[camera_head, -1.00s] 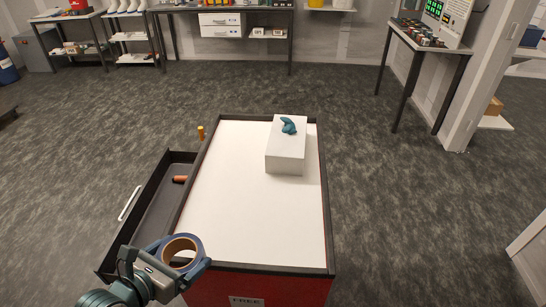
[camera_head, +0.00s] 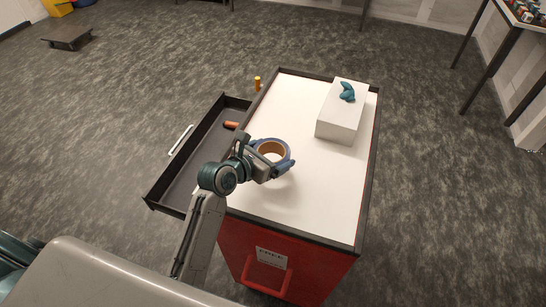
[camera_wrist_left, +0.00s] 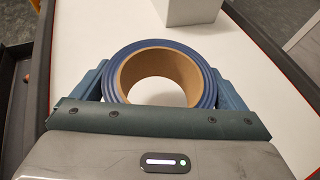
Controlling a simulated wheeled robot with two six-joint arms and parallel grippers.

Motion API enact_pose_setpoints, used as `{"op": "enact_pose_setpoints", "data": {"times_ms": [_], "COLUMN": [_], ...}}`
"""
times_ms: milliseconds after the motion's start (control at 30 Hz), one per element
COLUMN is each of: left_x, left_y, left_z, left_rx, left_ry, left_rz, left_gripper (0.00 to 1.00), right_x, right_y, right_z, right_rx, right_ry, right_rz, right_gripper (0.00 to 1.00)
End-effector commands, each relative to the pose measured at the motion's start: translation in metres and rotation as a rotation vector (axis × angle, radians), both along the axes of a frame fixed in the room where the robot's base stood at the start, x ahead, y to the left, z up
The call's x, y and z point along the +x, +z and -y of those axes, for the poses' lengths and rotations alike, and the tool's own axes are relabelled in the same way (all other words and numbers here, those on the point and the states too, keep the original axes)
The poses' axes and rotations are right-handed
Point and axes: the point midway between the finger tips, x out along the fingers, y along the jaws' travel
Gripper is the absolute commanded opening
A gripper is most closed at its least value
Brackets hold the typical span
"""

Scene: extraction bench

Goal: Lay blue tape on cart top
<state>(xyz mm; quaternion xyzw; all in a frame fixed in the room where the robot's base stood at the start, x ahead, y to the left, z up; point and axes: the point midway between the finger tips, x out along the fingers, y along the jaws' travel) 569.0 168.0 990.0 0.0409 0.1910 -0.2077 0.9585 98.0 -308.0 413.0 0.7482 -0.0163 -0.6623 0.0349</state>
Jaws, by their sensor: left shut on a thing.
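The blue tape (camera_head: 257,149) is a roll with a brown cardboard core. My left gripper (camera_head: 270,157) is shut on it, one finger on each side, as the left wrist view also shows with the tape (camera_wrist_left: 207,75) between the fingers. The roll is over the left middle part of the white cart top (camera_head: 307,200), with its hole facing up. I cannot tell for sure whether it touches the surface. The cart is red with a dark rim. My right gripper is not in view.
A white box (camera_head: 340,118) with a teal item (camera_head: 347,92) on it stands at the cart's far right. An open drawer (camera_head: 185,178) juts out on the left and holds an orange cylinder (camera_head: 231,125). The near part of the top is clear.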

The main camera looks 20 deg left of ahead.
Motion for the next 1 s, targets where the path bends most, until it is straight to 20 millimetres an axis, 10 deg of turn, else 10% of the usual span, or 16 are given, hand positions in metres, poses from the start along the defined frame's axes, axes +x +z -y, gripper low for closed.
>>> {"op": "enact_pose_setpoints", "data": {"times_ms": [733,767,1000], "left_x": [0.006,0.005,0.006], "left_y": [-0.038,-0.039,-0.038], "left_z": [0.002,0.002,0.002], "left_rx": [0.000,0.000,0.000], "left_ry": [0.001,0.001,0.001], "left_rz": [0.000,0.000,0.000], "left_gripper": [0.68,0.97,1.00], "right_x": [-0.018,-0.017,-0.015], "right_y": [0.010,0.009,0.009], "right_z": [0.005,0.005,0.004], "right_rx": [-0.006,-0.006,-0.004], "right_ry": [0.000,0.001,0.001], "right_rz": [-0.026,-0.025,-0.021], "right_gripper": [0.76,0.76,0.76]}}
